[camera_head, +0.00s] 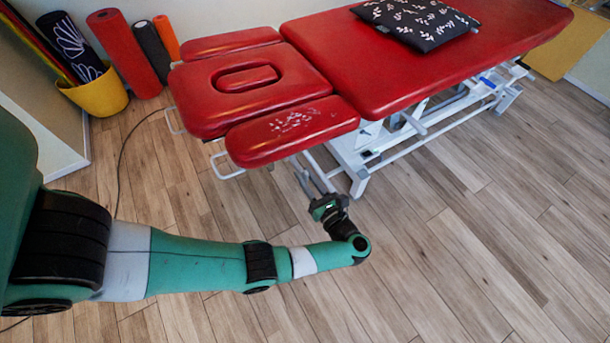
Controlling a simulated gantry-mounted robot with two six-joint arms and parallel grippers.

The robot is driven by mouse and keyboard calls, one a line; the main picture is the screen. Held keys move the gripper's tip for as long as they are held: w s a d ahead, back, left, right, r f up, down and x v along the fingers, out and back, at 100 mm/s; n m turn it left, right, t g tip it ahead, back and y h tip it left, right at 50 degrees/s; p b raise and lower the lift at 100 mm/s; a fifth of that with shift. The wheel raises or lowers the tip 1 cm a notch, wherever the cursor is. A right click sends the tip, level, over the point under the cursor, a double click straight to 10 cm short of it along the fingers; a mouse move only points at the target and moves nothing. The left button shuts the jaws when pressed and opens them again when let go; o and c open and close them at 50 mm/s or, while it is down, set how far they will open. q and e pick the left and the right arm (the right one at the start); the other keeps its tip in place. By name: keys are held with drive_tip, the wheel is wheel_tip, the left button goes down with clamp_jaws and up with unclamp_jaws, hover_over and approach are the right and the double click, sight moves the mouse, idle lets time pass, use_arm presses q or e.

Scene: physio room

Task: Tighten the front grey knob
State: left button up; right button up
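The red treatment table (420,55) has a white metal frame, with a headrest section (205,95) at its near left end. My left arm comes in from the left, and my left gripper (318,200) is at the frame bars just below the near armrest pad (292,130). The gripper is small and dark here, and its fingers cannot be made out. The front grey knob cannot be made out; the gripper may cover it. My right gripper is not in view.
A patterned black cushion (420,22) lies on the table. A yellow basket (98,94) and rolled mats (125,50) stand at the back left. A dark cable (122,160) runs along the wooden floor. The floor at the right is clear.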

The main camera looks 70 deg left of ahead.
use_arm(q)
clamp_jaws()
drive_tip(key=shift+m, duration=0.3)
drive_tip(key=m, duration=0.8)
drive_tip(key=shift+w+f, duration=0.1)
drive_tip(key=shift+w, duration=0.05)
drive_tip(key=m, duration=0.4)
drive_tip(key=shift+f, duration=0.1)
drive_tip(key=m, duration=0.5)
drive_tip(key=shift+f, duration=0.1)
drive_tip(key=shift+m, duration=0.3)
